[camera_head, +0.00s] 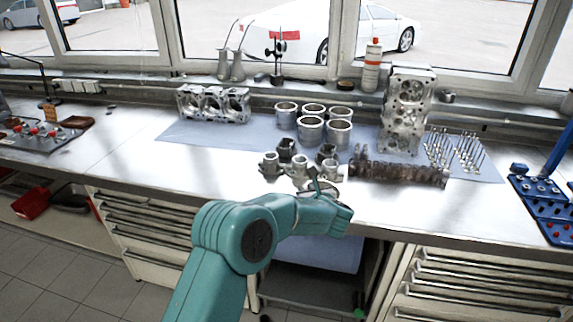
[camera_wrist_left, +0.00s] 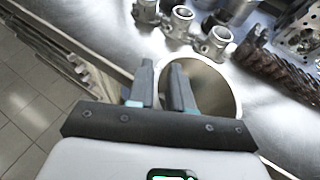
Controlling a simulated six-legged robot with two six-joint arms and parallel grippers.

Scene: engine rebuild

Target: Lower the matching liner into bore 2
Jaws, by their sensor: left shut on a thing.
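My left gripper (camera_wrist_left: 161,82) is shut on the wall of a grey metal liner (camera_wrist_left: 212,84), with one finger inside the ring and one outside. In the head view the liner (camera_head: 328,187) shows only partly near the bench's front edge, behind my arm, and the gripper's fingers (camera_head: 318,187) are small there. The engine block (camera_head: 213,104) with its row of large bores stands at the back left, well away from the held liner. Several other liners (camera_head: 311,131) stand upright in a group at the middle of the blue mat. My right gripper is not in view.
Pistons (camera_head: 299,167) stand just behind the held liner. A dark shaft (camera_head: 398,171) lies to its right, a tall metal casting (camera_head: 405,110) stands behind that, and upright valves (camera_head: 455,150) are at the far right. The mat (camera_head: 215,135) in front of the block is clear.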

